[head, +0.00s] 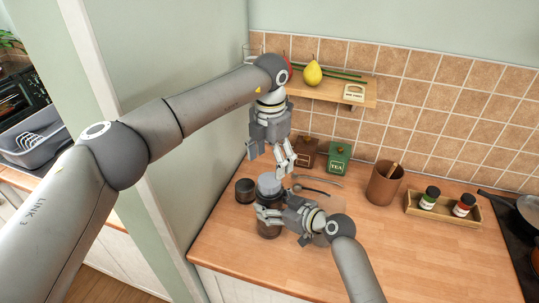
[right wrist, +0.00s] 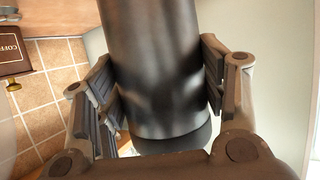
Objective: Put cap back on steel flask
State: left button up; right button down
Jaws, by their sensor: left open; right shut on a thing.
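The steel flask (head: 269,230) stands upright on the counter at its left end, dark and shiny below with a pale grey top. In the right wrist view the flask (right wrist: 155,70) fills the space between the fingers. My right gripper (head: 268,213) is shut on its side. My left gripper (head: 271,158) is open and empty, pointing down just above the flask's top. A short dark cylinder (head: 245,191), possibly the cap, stands on the counter to the left of the flask. I cannot tell whether the pale top is a lid or the flask's neck.
A green tea box (head: 339,158) and a brown coffee box (head: 307,152) stand behind. Spoon-like utensils (head: 315,188) lie right of the flask. A brown pot (head: 384,184) and a jar tray (head: 443,210) stand farther right. A shelf (head: 330,90) hangs above. The front right counter is clear.

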aim_at(269, 180)
pick_arm(q)
jog(key=n, duration=0.2)
jog(key=r+n, duration=0.1)
jog(key=n, duration=0.2)
jog(key=shift+r, duration=0.15)
jog(key=shift+f, duration=4.05)
jog(key=shift+a, duration=0.1)
jog(key=c, duration=1.1)
jog(key=o, duration=1.2)
jog(key=shift+c, duration=0.2)
notch_tip(269, 180, up, 12)
